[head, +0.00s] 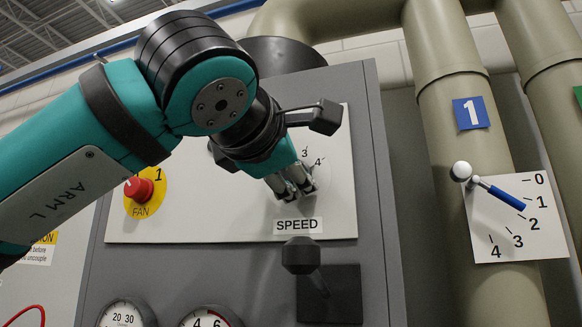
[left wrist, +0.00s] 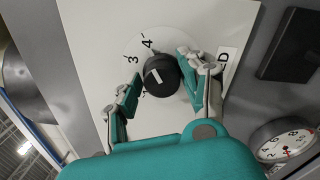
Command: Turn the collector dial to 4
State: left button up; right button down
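In the head view this dial's scale (head: 318,174) shows above the SPEED label (head: 298,225), with the knob mostly hidden by my left gripper (head: 294,186). The gripper's fingers are apart, one on each side of the knob. The right finger is close to the knob and the left one shows a small gap; I cannot tell contact. No label reading "collector" shows. My right gripper is not in view.
A red FAN button (head: 138,188) is left of the dial. A black-knobbed lever (head: 301,256) stands out below it. Gauges (head: 126,315) line the lower panel.

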pick_arm(q)
jog(key=shift+o, duration=1.1)
jog(key=shift+w+f, duration=0.1)
jog(key=v, duration=1.2)
